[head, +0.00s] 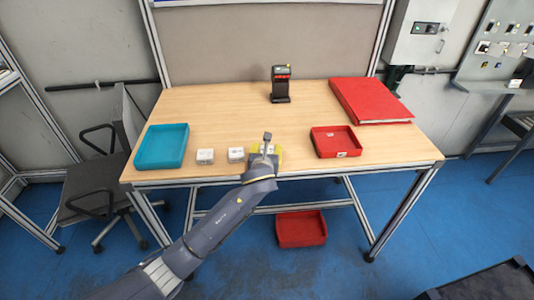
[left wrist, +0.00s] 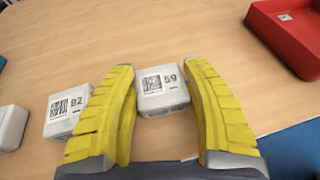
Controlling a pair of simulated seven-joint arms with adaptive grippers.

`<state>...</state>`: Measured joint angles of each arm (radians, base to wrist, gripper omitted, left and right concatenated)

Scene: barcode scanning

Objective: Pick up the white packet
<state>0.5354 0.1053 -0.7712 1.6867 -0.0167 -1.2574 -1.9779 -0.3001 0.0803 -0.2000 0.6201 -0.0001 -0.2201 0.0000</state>
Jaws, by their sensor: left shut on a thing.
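My left gripper (head: 264,149) is at the front edge of the table. In the left wrist view its two yellow fingers (left wrist: 160,68) are shut on a white packet (left wrist: 163,88) with a barcode label and the number 59. That packet is mostly hidden by the gripper in the head view. A second white packet (left wrist: 66,108), with a barcode and a number like 82, lies just left of the fingers; the head view shows it too (head: 236,155). A third white packet (head: 205,156) lies further left. My right gripper is not in view.
A teal tray (head: 140,159) stands at the table's left. A small red tray (head: 318,148) is right of the gripper. The table's middle is clear.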

